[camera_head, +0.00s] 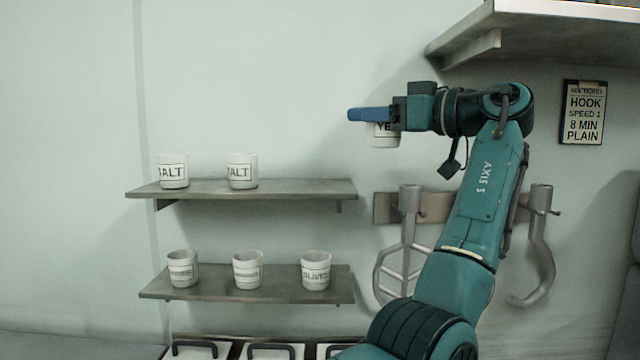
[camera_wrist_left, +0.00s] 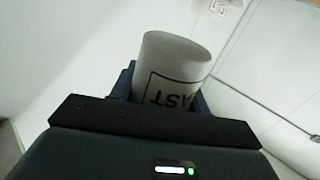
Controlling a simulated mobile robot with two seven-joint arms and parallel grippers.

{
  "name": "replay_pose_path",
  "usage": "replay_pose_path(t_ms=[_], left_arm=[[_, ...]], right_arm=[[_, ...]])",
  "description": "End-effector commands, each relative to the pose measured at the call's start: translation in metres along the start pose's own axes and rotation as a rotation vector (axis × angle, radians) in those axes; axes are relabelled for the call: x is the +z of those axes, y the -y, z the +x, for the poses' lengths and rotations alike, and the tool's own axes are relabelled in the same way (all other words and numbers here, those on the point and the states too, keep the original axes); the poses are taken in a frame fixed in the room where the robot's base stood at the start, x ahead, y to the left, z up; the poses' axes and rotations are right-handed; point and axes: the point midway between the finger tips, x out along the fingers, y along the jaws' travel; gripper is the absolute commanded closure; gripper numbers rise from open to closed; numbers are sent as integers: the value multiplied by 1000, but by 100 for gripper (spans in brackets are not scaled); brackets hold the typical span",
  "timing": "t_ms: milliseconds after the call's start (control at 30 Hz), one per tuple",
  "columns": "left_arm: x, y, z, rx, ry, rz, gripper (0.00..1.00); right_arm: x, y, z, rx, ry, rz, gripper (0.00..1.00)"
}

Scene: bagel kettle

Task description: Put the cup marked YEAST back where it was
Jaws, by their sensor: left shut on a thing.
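The white cup marked YEAST (camera_head: 384,138) is held in the air, above and right of the right end of the upper shelf (camera_head: 300,188). Only "YE" of its label shows in the head view, as my fingers cover its upper part. My left gripper (camera_head: 358,114) is shut on it. In the left wrist view the cup (camera_wrist_left: 176,58) sits between the fingers, with "AST" readable upside down. The upper shelf carries two cups, both with labels reading "ALT" in part (camera_head: 173,171) (camera_head: 242,171). The right part of that shelf is bare. My right gripper is not in view.
A lower shelf (camera_head: 215,289) holds three labelled cups (camera_head: 183,268) (camera_head: 247,269) (camera_head: 316,270). Metal mixer tools (camera_head: 408,250) (camera_head: 541,250) hang on a wall rack. A higher shelf (camera_head: 540,40) juts out at upper right. A sign (camera_head: 583,112) reads HOOK.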

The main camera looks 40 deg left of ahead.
Motion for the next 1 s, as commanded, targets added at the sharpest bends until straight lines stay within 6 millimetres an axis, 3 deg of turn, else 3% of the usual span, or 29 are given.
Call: replay_pose_path(t_ms=[167, 500, 1000], left_arm=[[10, 0, 18, -3, 2, 2, 76], [44, 2, 88, -2, 0, 1, 76], [76, 4, 138, 0, 0, 2, 76]], right_arm=[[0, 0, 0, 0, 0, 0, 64], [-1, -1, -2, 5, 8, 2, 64], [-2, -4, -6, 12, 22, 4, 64]])
